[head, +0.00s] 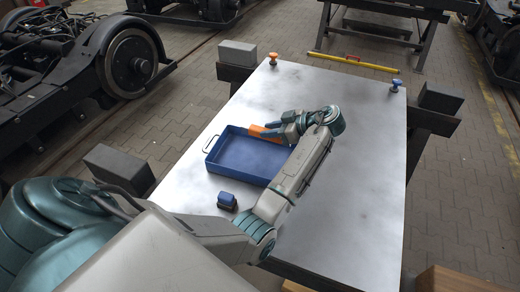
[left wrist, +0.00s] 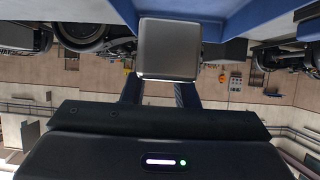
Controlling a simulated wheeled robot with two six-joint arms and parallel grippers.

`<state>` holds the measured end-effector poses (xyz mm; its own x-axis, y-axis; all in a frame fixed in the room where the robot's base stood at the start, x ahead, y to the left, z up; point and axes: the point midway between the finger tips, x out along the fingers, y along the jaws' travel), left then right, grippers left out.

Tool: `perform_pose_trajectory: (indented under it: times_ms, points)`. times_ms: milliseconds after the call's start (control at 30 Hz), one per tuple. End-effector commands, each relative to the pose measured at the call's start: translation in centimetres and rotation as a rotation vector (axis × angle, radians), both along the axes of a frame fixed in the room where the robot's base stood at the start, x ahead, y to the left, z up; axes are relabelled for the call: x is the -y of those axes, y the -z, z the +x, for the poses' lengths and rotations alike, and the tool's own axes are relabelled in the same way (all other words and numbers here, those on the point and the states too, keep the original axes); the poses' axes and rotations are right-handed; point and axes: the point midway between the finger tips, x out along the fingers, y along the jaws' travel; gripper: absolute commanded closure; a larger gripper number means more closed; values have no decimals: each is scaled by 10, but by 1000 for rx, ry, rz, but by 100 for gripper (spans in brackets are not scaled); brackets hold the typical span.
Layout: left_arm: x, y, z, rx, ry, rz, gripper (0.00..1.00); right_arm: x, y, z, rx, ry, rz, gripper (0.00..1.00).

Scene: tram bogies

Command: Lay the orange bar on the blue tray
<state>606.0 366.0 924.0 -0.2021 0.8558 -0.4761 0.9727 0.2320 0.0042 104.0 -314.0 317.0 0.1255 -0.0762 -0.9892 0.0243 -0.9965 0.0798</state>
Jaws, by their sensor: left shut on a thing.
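The blue tray (head: 224,166) lies on the metal table, left of my left forearm, with a wire handle at its left end. My left gripper (head: 278,131) is at the tray's far side and is shut on the orange bar (head: 262,132), whose orange part sticks out to the left by the far rim. I cannot tell whether the bar touches the tray. In the left wrist view, a grey square face (left wrist: 167,48) shows between the two dark fingers (left wrist: 158,92), with blue tray surfaces (left wrist: 240,18) around it. My right gripper is not in view.
A small dark-blue block (head: 227,201) stands on the table (head: 340,190) in front of the tray. An orange-topped piece (head: 273,58) and a blue one (head: 395,87) stand at the far corners. The table right of my forearm is clear. A yellow bar (head: 355,62) lies beyond.

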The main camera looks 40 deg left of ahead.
Motion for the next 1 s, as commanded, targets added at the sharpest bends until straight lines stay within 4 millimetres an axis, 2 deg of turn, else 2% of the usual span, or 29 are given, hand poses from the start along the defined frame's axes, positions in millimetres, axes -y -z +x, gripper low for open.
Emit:
perform_pose_trajectory:
  times_ms: [200,400,533,633,833,867,933,967,1000]
  points:
    - [0,38,-1,-5,1,0,100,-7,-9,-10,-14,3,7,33]
    - [0,58,-1,-4,1,0,100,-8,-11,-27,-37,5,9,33]
    - [0,78,-1,-5,2,-1,100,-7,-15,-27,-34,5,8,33]
    - [0,87,-1,-2,2,0,100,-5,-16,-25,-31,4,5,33]
    - [0,88,-1,-1,2,-1,100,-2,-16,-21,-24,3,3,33]
    - [0,89,-1,-1,2,-2,69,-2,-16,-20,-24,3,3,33]
    - [0,89,-1,-2,2,-2,55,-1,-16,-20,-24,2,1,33]
    - [0,89,-1,-2,2,-2,51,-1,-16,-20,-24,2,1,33]
    - [0,89,-1,-2,2,-2,51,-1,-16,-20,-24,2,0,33]
